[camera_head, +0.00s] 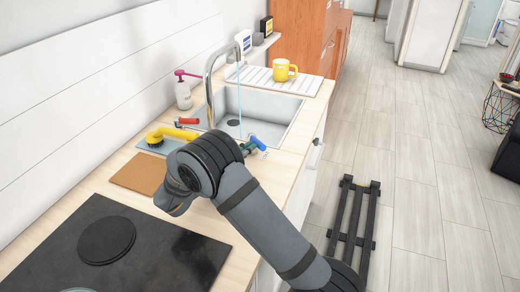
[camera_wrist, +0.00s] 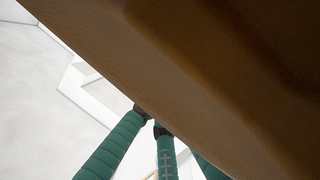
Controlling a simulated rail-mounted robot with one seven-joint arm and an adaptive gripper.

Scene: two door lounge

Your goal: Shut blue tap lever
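The blue tap lever (camera_head: 257,142) shows at the near right corner of the sink (camera_head: 285,109), beyond my arm. A thin blue stream of water (camera_head: 239,95) falls from the curved metal tap (camera_head: 208,85) into the basin. A red lever (camera_head: 187,122) sits on the counter at the sink's left. My gripper (camera_head: 248,147) is mostly hidden behind my wrist, with its teal part close beside the blue lever; contact cannot be told. In the wrist view its teal fingers (camera_wrist: 152,122) point up under a large brown surface (camera_wrist: 190,70). Their gap is unclear and the lever is not visible there.
A yellow brush (camera_head: 172,134) and a brown board (camera_head: 143,173) lie left of my wrist. A black hob (camera_head: 150,250) is in front. The floor at right holds a dark rack (camera_head: 354,225).

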